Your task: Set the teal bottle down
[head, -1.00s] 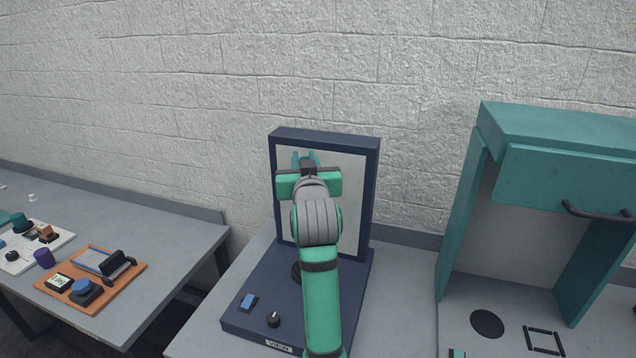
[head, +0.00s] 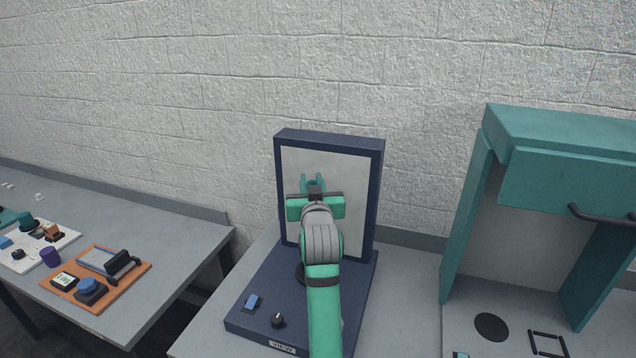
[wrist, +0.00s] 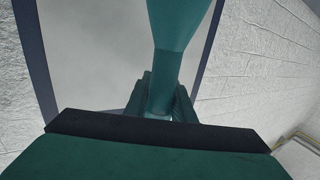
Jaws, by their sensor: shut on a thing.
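The teal bottle (wrist: 176,38) shows in the wrist view, its narrow end between my fingers and its wider part reaching to the top edge. My gripper (wrist: 160,104) is shut on it; in the head view my gripper (head: 313,182) is in front of the pale panel of a navy viewing stand (head: 380,190).
The stand's base has a blue switch (head: 252,302), a black knob (head: 278,320) and a dark round part (head: 301,274) half behind my arm. A teal cabinet (head: 560,180) stands right. A left table (head: 185,262) holds an orange board (head: 128,284).

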